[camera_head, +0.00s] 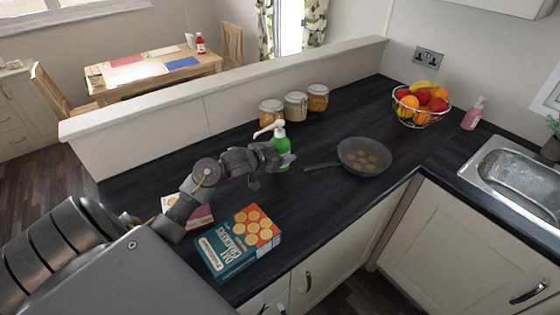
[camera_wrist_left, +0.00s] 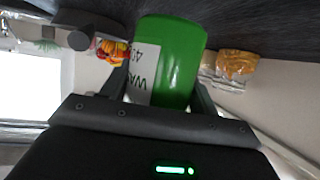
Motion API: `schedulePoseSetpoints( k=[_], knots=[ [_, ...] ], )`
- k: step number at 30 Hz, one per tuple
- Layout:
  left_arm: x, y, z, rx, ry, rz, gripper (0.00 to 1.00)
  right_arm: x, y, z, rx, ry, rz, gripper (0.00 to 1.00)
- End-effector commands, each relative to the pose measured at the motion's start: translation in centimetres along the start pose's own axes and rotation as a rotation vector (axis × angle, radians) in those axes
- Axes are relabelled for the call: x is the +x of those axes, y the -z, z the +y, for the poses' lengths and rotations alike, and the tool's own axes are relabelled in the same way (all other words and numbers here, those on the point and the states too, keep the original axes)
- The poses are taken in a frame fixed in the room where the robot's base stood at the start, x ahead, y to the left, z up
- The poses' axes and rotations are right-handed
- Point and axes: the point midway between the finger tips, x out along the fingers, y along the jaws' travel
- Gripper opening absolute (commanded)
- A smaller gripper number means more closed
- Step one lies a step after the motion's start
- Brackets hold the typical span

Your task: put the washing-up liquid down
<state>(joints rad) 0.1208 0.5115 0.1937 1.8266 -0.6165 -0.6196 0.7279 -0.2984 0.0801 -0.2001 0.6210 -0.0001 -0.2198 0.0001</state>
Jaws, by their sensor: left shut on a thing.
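The washing-up liquid (camera_head: 280,146) is a green bottle with a white pump top, upright over the dark worktop (camera_head: 320,214) near the back jars. My left gripper (camera_head: 285,160) is shut on the bottle, which fills the space between its fingers in the left wrist view (camera_wrist_left: 170,62). A white label with dark letters shows on the bottle there. The gripper hides part of the bottle in the head view, so I cannot tell whether its base touches the worktop. My right gripper is not in view.
A frying pan (camera_head: 352,148) with round pieces in it lies just right of the bottle. Several lidded jars (camera_head: 296,105) stand behind. A cracker box (camera_head: 238,243) lies at the front, with another box (camera_head: 201,216) beside it. A fruit basket (camera_head: 420,117), pink soap bottle (camera_head: 473,114) and sink (camera_head: 515,175) are at right.

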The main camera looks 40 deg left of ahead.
Motion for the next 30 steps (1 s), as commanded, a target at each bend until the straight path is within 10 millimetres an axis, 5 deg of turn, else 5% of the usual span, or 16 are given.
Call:
schedulePoseSetpoints(
  k=[8,20,21,25,30],
  knots=[
    [1.4,-2.8,-0.2,-0.002,0.001,0.001,0.19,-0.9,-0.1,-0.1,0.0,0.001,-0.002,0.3],
    [1.6,-3.3,-0.2,0.0,0.001,0.002,0.19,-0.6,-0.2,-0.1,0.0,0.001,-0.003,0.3],
    [1.6,-3.4,-0.2,0.0,0.001,-0.001,0.64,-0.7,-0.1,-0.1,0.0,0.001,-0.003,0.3],
    [1.6,-3.4,-0.2,0.0,0.0,-0.001,0.81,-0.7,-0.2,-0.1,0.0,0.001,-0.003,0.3],
    [1.6,-3.4,-0.2,0.0,0.0,-0.001,0.82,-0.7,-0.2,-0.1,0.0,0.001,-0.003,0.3]
  ],
)
